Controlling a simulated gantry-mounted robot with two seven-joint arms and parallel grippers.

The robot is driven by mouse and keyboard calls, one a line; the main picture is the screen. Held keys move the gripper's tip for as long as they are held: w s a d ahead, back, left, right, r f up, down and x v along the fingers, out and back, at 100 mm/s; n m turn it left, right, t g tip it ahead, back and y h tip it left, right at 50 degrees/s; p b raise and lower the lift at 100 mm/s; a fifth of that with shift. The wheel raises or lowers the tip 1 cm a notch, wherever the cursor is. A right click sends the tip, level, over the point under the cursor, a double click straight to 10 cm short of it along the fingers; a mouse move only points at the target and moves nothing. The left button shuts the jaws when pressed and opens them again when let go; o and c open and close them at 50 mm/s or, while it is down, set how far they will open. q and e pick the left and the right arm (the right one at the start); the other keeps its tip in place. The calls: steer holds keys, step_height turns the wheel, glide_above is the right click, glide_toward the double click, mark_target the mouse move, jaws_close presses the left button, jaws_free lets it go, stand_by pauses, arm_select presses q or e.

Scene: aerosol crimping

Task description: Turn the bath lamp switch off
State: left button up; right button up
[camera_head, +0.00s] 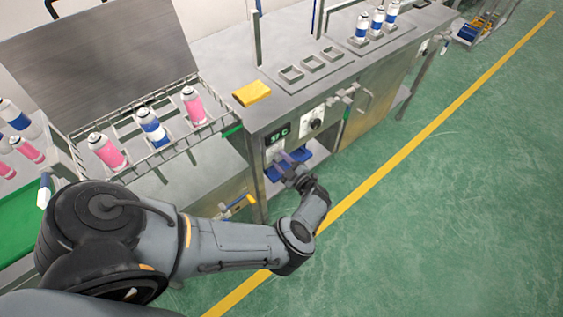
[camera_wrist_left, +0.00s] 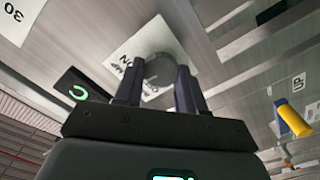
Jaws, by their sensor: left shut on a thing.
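The bath lamp switch shows in the left wrist view as a round grey knob (camera_wrist_left: 160,72) on a white label plate (camera_wrist_left: 140,48) with dark lettering, partly cut off by the fingers. My left gripper (camera_wrist_left: 158,86) has one finger on each side of the knob and is shut on it. My right gripper is not in view.
A dial (camera_head: 316,124) sits right of the display. A yellow cloth (camera_head: 252,94) lies on the bench corner. A wire basket with pink cans (camera_head: 107,152) and a blue-white can stands left. A yellow handle (camera_head: 240,204) projects below. The green floor (camera_head: 450,200) at right is clear.

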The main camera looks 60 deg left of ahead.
arm_select(q)
steer(key=n, duration=0.2)
steer(key=n+b, duration=0.1)
steer(key=n, duration=0.1)
steer(key=shift+f+n+b, duration=0.2)
steer(key=shift+n+b, duration=0.5)
steer(key=shift+n, duration=1.1)
steer(key=o, duration=1.1)
steer(key=shift+c, duration=0.2)
steer(key=shift+d+r, duration=0.1)
steer(key=shift+d, duration=0.05)
